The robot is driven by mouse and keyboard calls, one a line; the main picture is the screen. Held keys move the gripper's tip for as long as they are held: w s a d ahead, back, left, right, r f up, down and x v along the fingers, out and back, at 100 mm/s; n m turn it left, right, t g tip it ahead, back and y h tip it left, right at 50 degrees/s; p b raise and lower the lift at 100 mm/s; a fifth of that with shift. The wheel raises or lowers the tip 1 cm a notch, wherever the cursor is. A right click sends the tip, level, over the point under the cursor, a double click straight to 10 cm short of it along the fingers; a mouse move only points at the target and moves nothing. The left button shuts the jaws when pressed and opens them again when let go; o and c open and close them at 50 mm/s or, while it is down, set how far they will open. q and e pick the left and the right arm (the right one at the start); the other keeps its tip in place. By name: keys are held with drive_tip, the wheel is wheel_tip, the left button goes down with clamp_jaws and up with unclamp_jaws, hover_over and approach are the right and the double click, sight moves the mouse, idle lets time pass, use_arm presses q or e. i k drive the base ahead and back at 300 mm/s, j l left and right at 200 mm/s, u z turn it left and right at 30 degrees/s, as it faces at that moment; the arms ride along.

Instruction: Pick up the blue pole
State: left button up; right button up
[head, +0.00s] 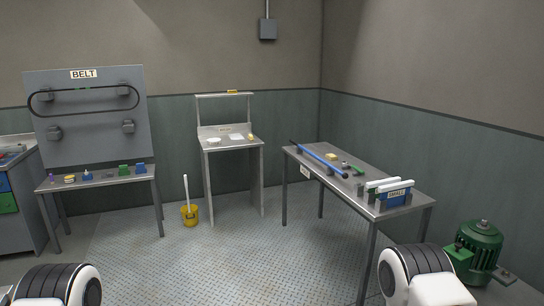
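The blue pole (320,158) lies lengthwise along the left side of the grey metal table (408,203) at the right. Its far end is dark and thin, and its near end has a dark tip. Parts of my two arms show at the bottom left and bottom right corners, well short of the pole. Neither gripper's fingers are in the picture.
A blue holder (394,197) with white rolls sits at the table's near end. A green motor (479,250) stands on the floor at right. A yellow bucket (189,215), a small workbench (229,143) and a belt board (90,140) stand further back. The middle floor is clear.

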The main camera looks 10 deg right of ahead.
sight(345, 176)
drive_tip(key=i+z, duration=0.15)
drive_tip(key=z, duration=0.35)
drive_tip(key=i+u, duration=0.2)
drive_tip(key=i, duration=0.4)
drive_tip(key=i+u, duration=0.2)
drive_tip(key=i, duration=0.4)
drive_tip(key=i+l+u, duration=0.15)
drive_tip(key=i, duration=0.4)
drive_tip(key=i+l+u, duration=0.2)
drive_tip(key=i, duration=0.4)
drive_tip(key=i+j+z, duration=0.15)
drive_tip(key=i, duration=0.35)
drive_tip(key=i+j+z, duration=0.15)
drive_tip(key=i, duration=0.3)
drive_tip(key=i+j+z, duration=0.15)
drive_tip(key=i, duration=0.35)
drive_tip(key=j, duration=0.1)
